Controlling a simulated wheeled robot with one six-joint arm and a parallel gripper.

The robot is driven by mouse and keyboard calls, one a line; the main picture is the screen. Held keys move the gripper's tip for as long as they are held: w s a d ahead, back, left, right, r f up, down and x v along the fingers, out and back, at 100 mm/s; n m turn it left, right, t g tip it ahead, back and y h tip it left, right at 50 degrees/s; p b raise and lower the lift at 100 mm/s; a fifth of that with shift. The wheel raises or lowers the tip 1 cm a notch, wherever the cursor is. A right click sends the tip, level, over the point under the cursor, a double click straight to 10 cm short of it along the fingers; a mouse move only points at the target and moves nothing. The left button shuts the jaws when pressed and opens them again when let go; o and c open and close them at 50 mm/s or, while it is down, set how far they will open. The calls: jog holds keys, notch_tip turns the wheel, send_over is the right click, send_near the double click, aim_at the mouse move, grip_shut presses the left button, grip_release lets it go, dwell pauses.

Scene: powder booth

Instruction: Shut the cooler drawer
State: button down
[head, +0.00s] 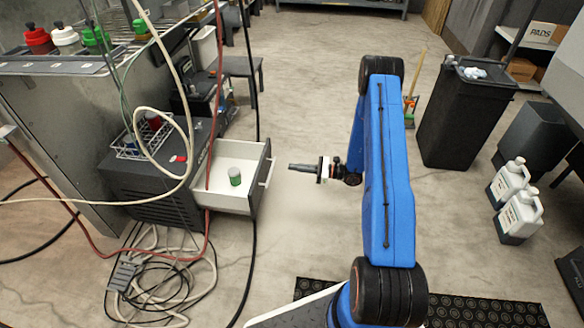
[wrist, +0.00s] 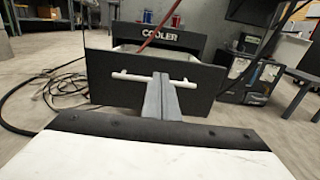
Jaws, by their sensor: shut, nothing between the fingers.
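The cooler (head: 150,185) is a dark box on the floor at the left in the head view. Its white drawer (head: 222,196) is pulled out to the right, with a green container with a pale top (head: 235,176) standing inside. The drawer's dark front (wrist: 110,78) faces me in the wrist view, with a white bar handle (wrist: 130,76) across it. My gripper (head: 292,167) is shut and empty, pointing left at the drawer front. In the head view a small gap shows between its tip and the handle. In the wrist view the fingers overlap the handle's middle.
A red hose (head: 209,130) and a pale hose hang across the cooler. A wire rack (head: 145,135) with small cans stands on top. Coiled cables (head: 160,290) lie on the floor in front. The floor between drawer and arm is clear. A black bin (head: 465,115) stands at the right.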

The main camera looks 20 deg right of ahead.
aim_at(262, 164)
jog(key=x, duration=1.1)
jog(key=shift+w+a, duration=0.2)
jog(key=shift+a, duration=0.05)
jog(key=x, duration=2.2)
jog(key=shift+w+a, duration=0.15)
jog(key=shift+a, duration=0.15)
